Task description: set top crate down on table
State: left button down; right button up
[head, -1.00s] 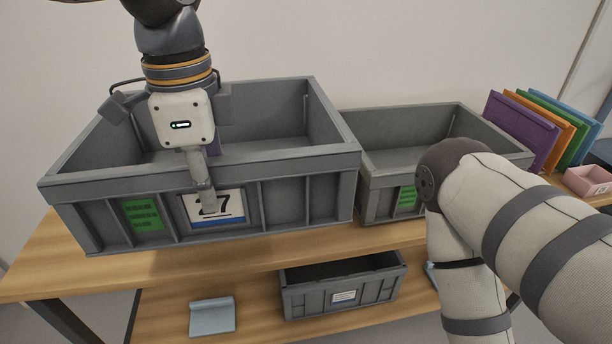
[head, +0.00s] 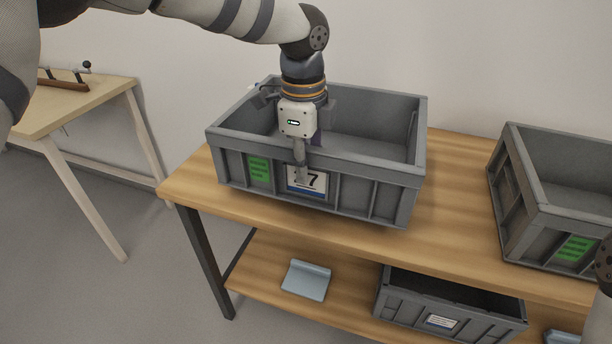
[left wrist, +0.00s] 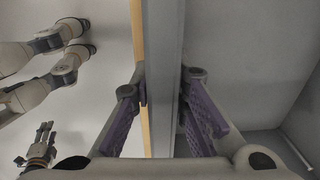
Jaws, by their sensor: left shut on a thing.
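The top crate (head: 388,192) is grey and open, with a green label and a white number card on its front. In the head view it is upright over the left part of the wooden table (head: 455,205). Whether its base touches the tabletop or hangs slightly above, I cannot tell. My left gripper (head: 301,172) is shut on the crate's front wall, one finger outside and the other inside. In the left wrist view the wall (left wrist: 163,90) runs between the purple finger pads. My right gripper (left wrist: 42,140) shows small in the left wrist view, away from the crate.
Another grey crate (head: 518,205) stands on the table to the right, with bare wood between. A smaller grey crate (head: 450,308) and a blue-grey item (head: 307,280) lie on the lower shelf. A separate light bench (head: 75,105) stands at the left.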

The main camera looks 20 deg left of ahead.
pick_arm(q)
notch_tip(320, 180, down, 2)
jog(key=shift+f, duration=0.2)
jog(key=shift+d, duration=0.1)
jog(key=c, duration=2)
grip_release()
jog(key=shift+s+f, duration=0.1)
jog(key=shift+f, duration=0.1)
jog(key=o, duration=0.4)
jog(key=shift+o, duration=0.2)
notch_tip(320, 180, up, 12)
jog(key=shift+s+r, duration=0.15)
